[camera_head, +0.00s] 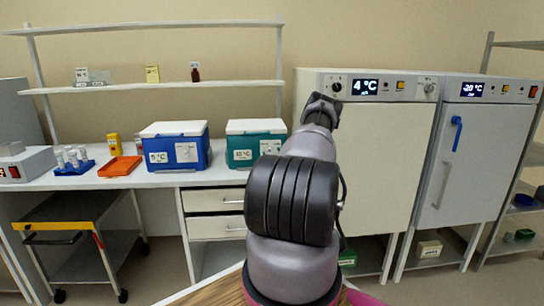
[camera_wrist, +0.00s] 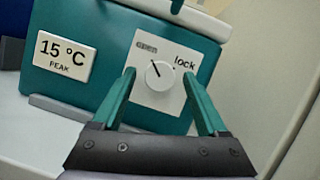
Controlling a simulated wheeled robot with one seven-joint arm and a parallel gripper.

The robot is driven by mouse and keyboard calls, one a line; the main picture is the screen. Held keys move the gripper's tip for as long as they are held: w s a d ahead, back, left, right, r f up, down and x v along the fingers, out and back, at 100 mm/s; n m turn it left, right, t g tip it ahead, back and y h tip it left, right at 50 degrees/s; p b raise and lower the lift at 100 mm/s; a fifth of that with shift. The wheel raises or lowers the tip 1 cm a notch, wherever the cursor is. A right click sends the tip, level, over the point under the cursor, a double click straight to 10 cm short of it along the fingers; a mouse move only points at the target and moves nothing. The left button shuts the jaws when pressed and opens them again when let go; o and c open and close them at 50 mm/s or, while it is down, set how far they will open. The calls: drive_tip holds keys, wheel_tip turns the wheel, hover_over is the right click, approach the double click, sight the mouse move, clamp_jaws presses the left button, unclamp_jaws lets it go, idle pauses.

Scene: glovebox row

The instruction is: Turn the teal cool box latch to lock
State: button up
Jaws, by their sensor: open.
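The teal cool box (camera_head: 240,156) with a white lid stands on the counter, right of the blue one. In the wrist view the teal box (camera_wrist: 88,25) fills the upper left, with a "15 °C PEAK" label (camera_wrist: 65,54). Its latch is a round white knob (camera_wrist: 159,75) on a white plate marked "lock" at the upper right. The knob's dark pointer line points up-left, toward a small greyed label. My gripper (camera_wrist: 158,72) is open, its teal fingers on either side of the knob, apart from it in the picture. In the head view my arm hides the gripper's fingers.
A blue cool box (camera_head: 176,160) labelled 5 °C stands to the left on the white counter (camera_head: 150,180). Farther left are an orange tray (camera_head: 120,166) and a blue tube rack (camera_head: 75,169). A tall white cabinet (camera_head: 385,150) stands close on the right.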

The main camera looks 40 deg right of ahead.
drive_tip(key=shift+c, duration=0.3)
clamp_jaws()
drive_tip(key=shift+m+h, duration=0.4)
drive_tip(key=shift+m, duration=0.2)
drive_tip(key=m+g+h, duration=0.1)
drive_tip(key=m, duration=0.1)
drive_tip(key=m+h, duration=0.1)
drive_tip(key=m, duration=0.2)
drive_tip(key=shift+w+a+g, duration=0.1)
drive_tip(key=shift+a+g, duration=0.1)
drive_tip(key=shift+g, duration=0.2)
drive_tip(key=m+g+h, duration=0.1)
drive_tip(key=m, duration=0.2)
drive_tip(key=m+g+h, duration=0.1)
drive_tip(key=m, duration=0.3)
drive_tip(key=shift+a+g+h, duration=0.1)
drive_tip(key=shift+g+h, duration=0.2)
drive_tip(key=m+g, duration=0.1)
drive_tip(key=m, duration=0.2)
drive_tip(key=m+g+h, duration=0.1)
drive_tip(key=m, duration=0.2)
drive_tip(key=shift+w+a+r+g, duration=0.1)
drive_tip(key=shift+g, duration=0.3)
drive_tip(key=shift+r+m+g, duration=0.1)
drive_tip(key=shift+m+g, duration=0.7)
drive_tip(key=shift+m, duration=1.6)
drive_tip(key=shift+y, duration=0.3)
